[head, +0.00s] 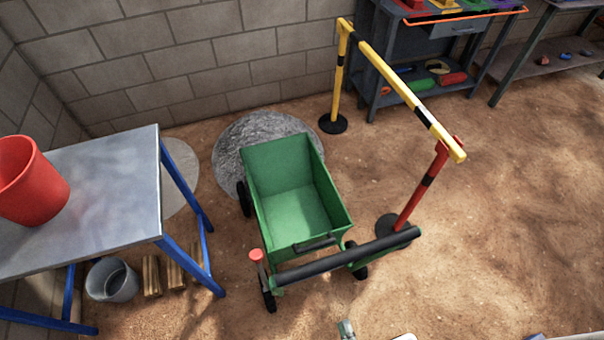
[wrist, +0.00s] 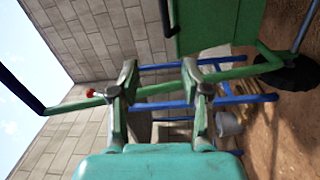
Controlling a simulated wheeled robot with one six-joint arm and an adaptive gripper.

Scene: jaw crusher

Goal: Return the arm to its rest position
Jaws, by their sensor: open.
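My gripper (wrist: 160,78) is open in the wrist view, its two grey fingers apart with nothing held between them. A teal part of my gripper fills the bottom of that view. The green cart (head: 292,205) stands empty in the middle of the head view, with a black handle bar (head: 345,257) at its near end. In the wrist view the cart's green bin (wrist: 215,25) is at the top, and a green bar (wrist: 235,73) passes behind the fingers. I cannot tell how far the bar is from them. Most of my arm is out of view.
A metal table (head: 105,195) with blue legs holds a red bucket (head: 30,182) at the left; a grey bucket (head: 112,281) and wood pieces (head: 152,276) are below. A yellow and black barrier (head: 400,85) stands right of the cart. Sandy ground (head: 500,210) at the right is open.

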